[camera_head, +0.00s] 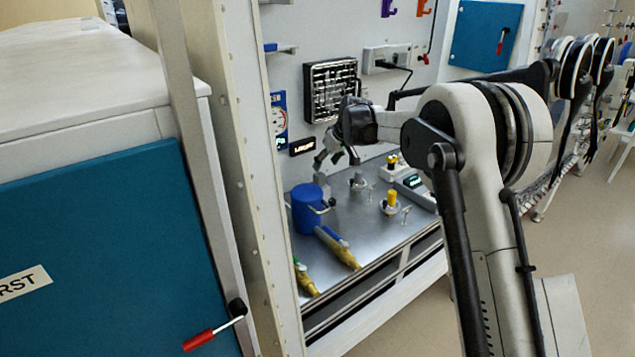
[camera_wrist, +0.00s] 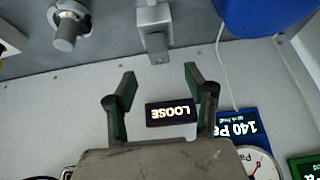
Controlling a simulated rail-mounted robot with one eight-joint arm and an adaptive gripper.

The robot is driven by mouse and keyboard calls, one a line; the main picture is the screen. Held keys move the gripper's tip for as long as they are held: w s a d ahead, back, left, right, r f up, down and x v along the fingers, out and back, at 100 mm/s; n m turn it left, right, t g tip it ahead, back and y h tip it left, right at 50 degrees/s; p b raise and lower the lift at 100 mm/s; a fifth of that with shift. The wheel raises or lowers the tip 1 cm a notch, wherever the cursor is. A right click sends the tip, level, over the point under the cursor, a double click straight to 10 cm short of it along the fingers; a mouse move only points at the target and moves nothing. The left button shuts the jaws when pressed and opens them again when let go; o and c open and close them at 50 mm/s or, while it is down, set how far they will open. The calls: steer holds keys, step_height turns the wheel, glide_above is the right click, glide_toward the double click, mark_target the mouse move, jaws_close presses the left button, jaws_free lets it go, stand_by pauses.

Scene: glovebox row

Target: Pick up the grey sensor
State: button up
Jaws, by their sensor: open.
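A small grey cylinder on a round base (camera_head: 358,182), which looks like the grey sensor, stands on the metal bench, right of the blue pot. A grey cylinder in a round flange (camera_wrist: 68,30), probably the same one, shows at upper left in the wrist view. My gripper (camera_head: 336,160) is open and empty, above the back of the bench near the wall. In the wrist view its fingers (camera_wrist: 158,84) are spread, with the LOOSE display (camera_wrist: 171,112) behind the gap. The grey sensor is beyond the fingertips, not between them.
A grey block fitting (camera_wrist: 153,22) lies ahead of the fingers. The blue pot (camera_head: 307,212), yellow cylinder (camera_head: 391,200) and yellow-grey tools (camera_head: 338,247) stand or lie on the bench. A frame post (camera_head: 238,180) borders the bench at left.

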mark_target(320, 174)
steer(key=shift+p+x, duration=0.75)
steer(key=shift+x, duration=3.75)
steer(key=shift+d, duration=0.15)
jaws_close()
